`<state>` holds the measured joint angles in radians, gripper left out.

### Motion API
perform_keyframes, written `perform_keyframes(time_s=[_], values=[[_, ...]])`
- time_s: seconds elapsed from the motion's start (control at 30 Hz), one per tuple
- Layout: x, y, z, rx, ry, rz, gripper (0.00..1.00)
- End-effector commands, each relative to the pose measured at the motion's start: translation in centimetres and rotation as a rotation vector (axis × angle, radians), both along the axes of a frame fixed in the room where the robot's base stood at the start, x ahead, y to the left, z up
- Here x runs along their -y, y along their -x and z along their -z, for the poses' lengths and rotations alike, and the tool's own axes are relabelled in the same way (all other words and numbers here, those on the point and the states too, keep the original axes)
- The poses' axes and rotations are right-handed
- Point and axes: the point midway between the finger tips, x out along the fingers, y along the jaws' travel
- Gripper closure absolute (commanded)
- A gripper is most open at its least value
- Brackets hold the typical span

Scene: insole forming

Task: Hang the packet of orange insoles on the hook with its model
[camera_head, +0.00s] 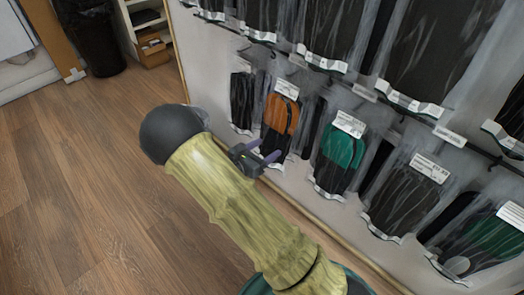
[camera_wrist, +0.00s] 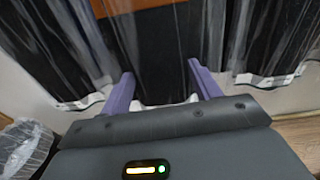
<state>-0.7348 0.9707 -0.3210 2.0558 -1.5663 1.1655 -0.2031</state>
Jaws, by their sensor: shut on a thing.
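The packet of orange insoles (camera_head: 282,116) is a clear bag with a white label at its top, orange above and black below. It is at the wall rack, among the lower row of packets. My gripper (camera_head: 263,151) is at its lower part, with its two purple fingers on either side. In the wrist view the black lower part of the packet (camera_wrist: 160,50) lies between the fingers of my gripper (camera_wrist: 161,72), with a strip of orange at the top edge. The gripper is shut on this packet. I cannot tell whether its top is on a hook.
A black packet (camera_head: 242,101) hangs to the left and a green one (camera_head: 340,150) to the right, both close. More packets hang above and further right. Wooden floor (camera_head: 80,190) is clear at left; a black bin (camera_head: 95,40) stands at the back.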

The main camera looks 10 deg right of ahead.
Motion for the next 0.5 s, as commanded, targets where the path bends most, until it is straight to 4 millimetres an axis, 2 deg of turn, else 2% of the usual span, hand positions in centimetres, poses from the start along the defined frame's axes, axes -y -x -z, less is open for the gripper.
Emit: perform_keyframes(time_s=[0.5], values=[[0.64,-0.41,0.56,0.001,0.0,0.001,0.62]])
